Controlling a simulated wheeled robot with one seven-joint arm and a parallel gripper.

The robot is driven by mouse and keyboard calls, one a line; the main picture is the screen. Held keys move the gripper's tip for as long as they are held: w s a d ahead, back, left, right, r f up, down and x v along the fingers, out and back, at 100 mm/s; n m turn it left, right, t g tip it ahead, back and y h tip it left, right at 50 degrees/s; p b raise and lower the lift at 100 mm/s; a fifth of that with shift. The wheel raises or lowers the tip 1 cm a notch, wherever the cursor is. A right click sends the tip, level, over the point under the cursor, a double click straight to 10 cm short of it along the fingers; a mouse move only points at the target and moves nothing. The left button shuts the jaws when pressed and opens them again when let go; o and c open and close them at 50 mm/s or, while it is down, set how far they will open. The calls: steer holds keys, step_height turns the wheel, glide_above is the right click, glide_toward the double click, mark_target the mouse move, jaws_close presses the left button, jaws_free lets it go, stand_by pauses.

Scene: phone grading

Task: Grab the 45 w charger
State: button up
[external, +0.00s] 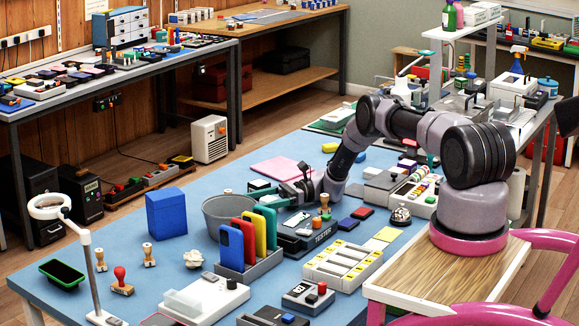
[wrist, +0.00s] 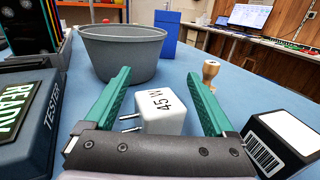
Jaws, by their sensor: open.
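The 45 W charger (wrist: 161,110) is a white cube marked "45 W" with metal prongs pointing left. In the wrist view it sits on the blue table (wrist: 185,68) between and just ahead of my gripper's two green fingers (wrist: 160,90). The fingers are apart, one on each side of it, and hold nothing. The lower part of the charger is hidden behind the gripper's dark body. In the external view my gripper (external: 284,190) is low over the table beside the grey tub; I cannot clearly make out the charger there.
A grey tub (wrist: 122,55) stands just beyond the charger. A tester (wrist: 40,110) is close on the left, and a black-and-white box with a barcode (wrist: 282,140) close on the right. A wooden stamp (wrist: 210,72) and a blue block (wrist: 167,32) stand farther back.

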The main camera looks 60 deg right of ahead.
steer(key=c, duration=1.3)
steer(key=shift+r, duration=0.15)
steer(key=shift+c, duration=0.2)
